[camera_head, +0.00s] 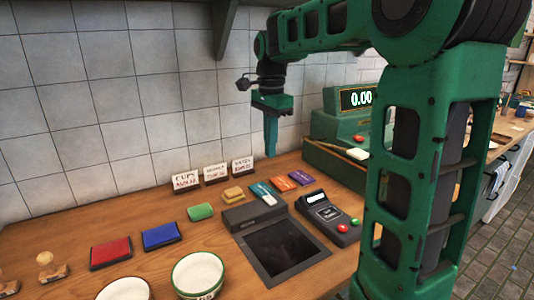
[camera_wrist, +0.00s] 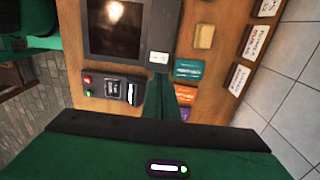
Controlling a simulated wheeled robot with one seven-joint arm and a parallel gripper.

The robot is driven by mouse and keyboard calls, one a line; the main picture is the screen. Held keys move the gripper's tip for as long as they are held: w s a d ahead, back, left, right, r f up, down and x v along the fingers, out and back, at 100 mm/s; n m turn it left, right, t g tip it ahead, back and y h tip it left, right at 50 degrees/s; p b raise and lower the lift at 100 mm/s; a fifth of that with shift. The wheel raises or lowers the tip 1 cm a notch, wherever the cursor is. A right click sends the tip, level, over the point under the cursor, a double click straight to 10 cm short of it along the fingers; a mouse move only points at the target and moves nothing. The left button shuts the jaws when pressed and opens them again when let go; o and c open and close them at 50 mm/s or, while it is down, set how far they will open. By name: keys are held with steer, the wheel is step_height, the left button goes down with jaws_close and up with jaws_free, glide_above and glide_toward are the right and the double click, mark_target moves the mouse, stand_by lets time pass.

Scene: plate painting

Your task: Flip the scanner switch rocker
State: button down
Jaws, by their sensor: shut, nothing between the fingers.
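The scanner (camera_head: 280,252) is a dark square glass panel set in the counter, with a raised grey block (camera_head: 245,216) along its back. A small white rocker switch (camera_head: 268,199) sits at the right end of that block. In the wrist view the scanner glass (camera_wrist: 116,25) is at the top, and the white rocker (camera_wrist: 158,57) shows just beyond my fingertips. My gripper (camera_head: 271,154) is green, points down and is shut and empty. It hangs above the back of the counter, behind the rocker and apart from it. My fingers (camera_wrist: 163,80) also show in the wrist view.
A card terminal (camera_head: 330,218) stands right of the scanner. Coloured cards (camera_head: 283,183), a yellow sponge-like block (camera_head: 233,194) and a green block (camera_head: 200,212) lie near it. Price signs (camera_head: 215,172) stand by the wall. A green register (camera_head: 345,125), ink pads (camera_head: 161,235) and bowls (camera_head: 198,273) are around.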

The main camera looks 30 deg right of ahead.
mark_target(272, 201)
steer(key=shift+s, duration=0.1)
steer(key=shift+s, duration=0.6)
step_height(272, 201, down, 14)
steer(key=shift+f, duration=0.1)
stand_by(0.5)
